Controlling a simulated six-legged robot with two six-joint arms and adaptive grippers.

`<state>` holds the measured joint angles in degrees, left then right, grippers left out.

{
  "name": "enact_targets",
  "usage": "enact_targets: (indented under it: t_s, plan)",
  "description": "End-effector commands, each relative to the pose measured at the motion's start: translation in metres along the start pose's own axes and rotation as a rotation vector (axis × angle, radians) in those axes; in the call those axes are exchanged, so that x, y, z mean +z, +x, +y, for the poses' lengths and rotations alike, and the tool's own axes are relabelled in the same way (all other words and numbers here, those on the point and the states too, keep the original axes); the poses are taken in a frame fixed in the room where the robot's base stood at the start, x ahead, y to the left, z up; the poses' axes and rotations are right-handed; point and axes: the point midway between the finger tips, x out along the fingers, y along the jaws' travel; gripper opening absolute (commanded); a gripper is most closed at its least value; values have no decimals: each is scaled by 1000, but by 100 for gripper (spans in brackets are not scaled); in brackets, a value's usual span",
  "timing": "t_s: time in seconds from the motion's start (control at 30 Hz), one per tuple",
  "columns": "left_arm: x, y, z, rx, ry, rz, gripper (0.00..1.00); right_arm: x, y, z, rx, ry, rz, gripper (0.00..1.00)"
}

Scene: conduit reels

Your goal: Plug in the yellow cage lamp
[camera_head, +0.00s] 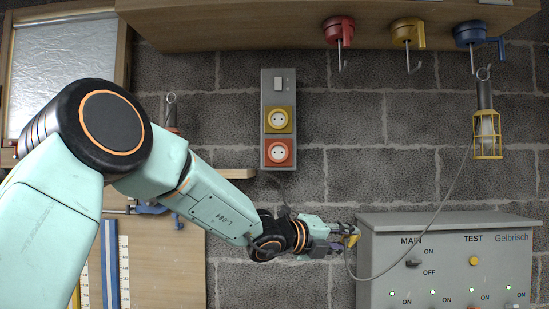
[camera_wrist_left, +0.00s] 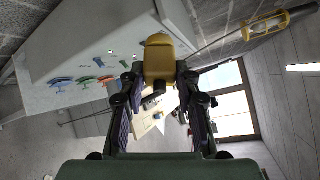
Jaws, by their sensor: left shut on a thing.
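The yellow cage lamp (camera_head: 487,135) hangs from a hook on the dark block wall at right. It also shows in the left wrist view (camera_wrist_left: 268,24). Its grey cord curves down to the yellow plug (camera_head: 353,238). My left gripper (camera_head: 346,235) is shut on this plug, beside the left edge of the grey cabinet. In the left wrist view the plug (camera_wrist_left: 158,62) sits between the two fingertips. A grey wall panel carries a yellow socket (camera_head: 278,120) above a red socket (camera_head: 279,152), up and left of the gripper. Both sockets look empty. My right gripper is out of view.
The grey cabinet (camera_head: 450,225) with switches and lit green lamps stands at lower right. Another hanging lamp (camera_head: 171,110) is partly hidden behind my left arm.

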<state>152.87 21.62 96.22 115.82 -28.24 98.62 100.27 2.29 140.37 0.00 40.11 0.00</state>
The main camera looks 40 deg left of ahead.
Motion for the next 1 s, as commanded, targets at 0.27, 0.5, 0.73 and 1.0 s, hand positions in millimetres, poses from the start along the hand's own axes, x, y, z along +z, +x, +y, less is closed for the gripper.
enact_targets:
  t_s: [0.27, 0.5, 0.73, 1.0]
  plan:
    - [116, -41, -90, -21, -243, -208, 4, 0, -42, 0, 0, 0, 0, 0]
    - [203, -90, -152, -49, -394, -370, 4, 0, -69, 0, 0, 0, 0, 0]
    - [252, -126, -185, -67, -467, -461, 4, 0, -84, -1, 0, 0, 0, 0]
    - [262, -135, -189, -70, -482, -482, 4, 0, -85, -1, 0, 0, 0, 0]
